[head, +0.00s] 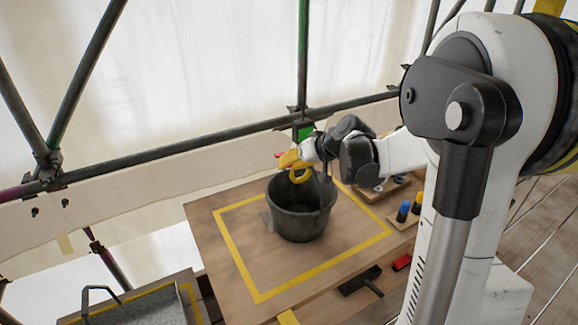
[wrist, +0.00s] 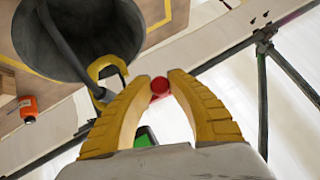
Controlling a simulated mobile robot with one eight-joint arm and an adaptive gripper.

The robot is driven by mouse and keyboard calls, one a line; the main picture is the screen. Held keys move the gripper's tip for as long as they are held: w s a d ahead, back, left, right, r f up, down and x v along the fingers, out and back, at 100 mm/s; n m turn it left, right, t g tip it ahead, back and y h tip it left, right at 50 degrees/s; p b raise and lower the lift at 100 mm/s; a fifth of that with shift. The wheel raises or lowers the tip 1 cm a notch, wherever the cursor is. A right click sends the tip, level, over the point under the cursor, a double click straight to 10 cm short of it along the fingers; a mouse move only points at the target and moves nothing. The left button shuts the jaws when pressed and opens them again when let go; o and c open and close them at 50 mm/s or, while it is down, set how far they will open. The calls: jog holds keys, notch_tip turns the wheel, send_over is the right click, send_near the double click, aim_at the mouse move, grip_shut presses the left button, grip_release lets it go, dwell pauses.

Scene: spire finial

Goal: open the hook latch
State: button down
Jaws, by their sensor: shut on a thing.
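The yellow hook (head: 300,174) hangs above the dark bucket; it also shows in the wrist view (wrist: 103,66), left of my fingers. The grey bucket (head: 290,222) stands on the wooden board, and its handle (wrist: 57,38) runs up toward the hook. Whether the handle sits inside the hook is hard to tell. My gripper (head: 287,158) is beside the hook. In the wrist view its yellow fingers (wrist: 161,77) are closed around a small red round piece (wrist: 160,87) at their tips. How the red piece joins the hook is hidden.
Small bottles (head: 403,211) and a black tool (head: 360,281) lie on the right. A yellow outline (head: 238,264) surrounds the bucket. A metal tray (head: 145,305) is at lower left.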

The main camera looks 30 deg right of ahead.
jog(key=shift+r+y, duration=0.1)
jog(key=shift+y, duration=0.2)
dwell(0.4)
jog(key=c, duration=1.2)
grip_release()
jog(key=shift+c, duration=0.2)
jog(key=v, duration=1.2)
